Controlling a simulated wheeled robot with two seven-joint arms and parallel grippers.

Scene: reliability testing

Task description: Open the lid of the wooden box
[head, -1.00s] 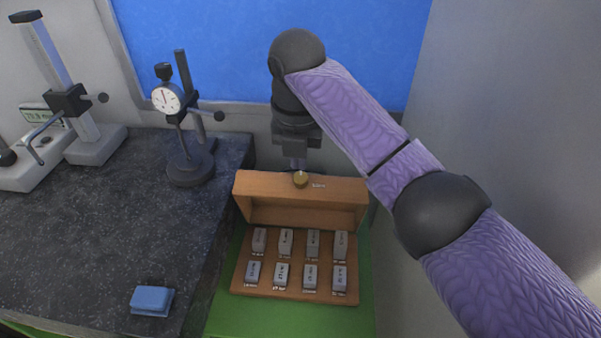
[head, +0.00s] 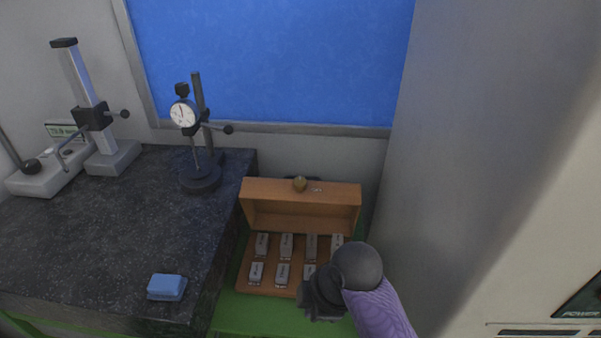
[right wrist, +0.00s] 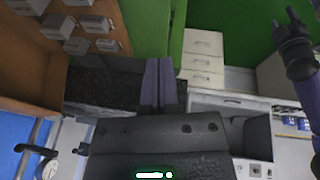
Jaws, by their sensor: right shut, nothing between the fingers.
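The wooden box stands open on the green surface in the head view. The base (head: 244,284) holds several grey labelled blocks in two rows. My right gripper (head: 320,316) is over the front right corner of the box, away from the lid, and hides some blocks. In the right wrist view its fingers (right wrist: 158,82) are together and empty, with the box at the upper left. My left gripper (right wrist: 291,20) seems to show at the upper right there; its jaws are unclear.
A dark stone bench (head: 110,230) is left of the box. It carries a dial gauge stand (head: 199,150), a taller gauge stand (head: 88,110) and a blue block (head: 167,287). A tall grey cabinet (head: 470,150) closes off the right side.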

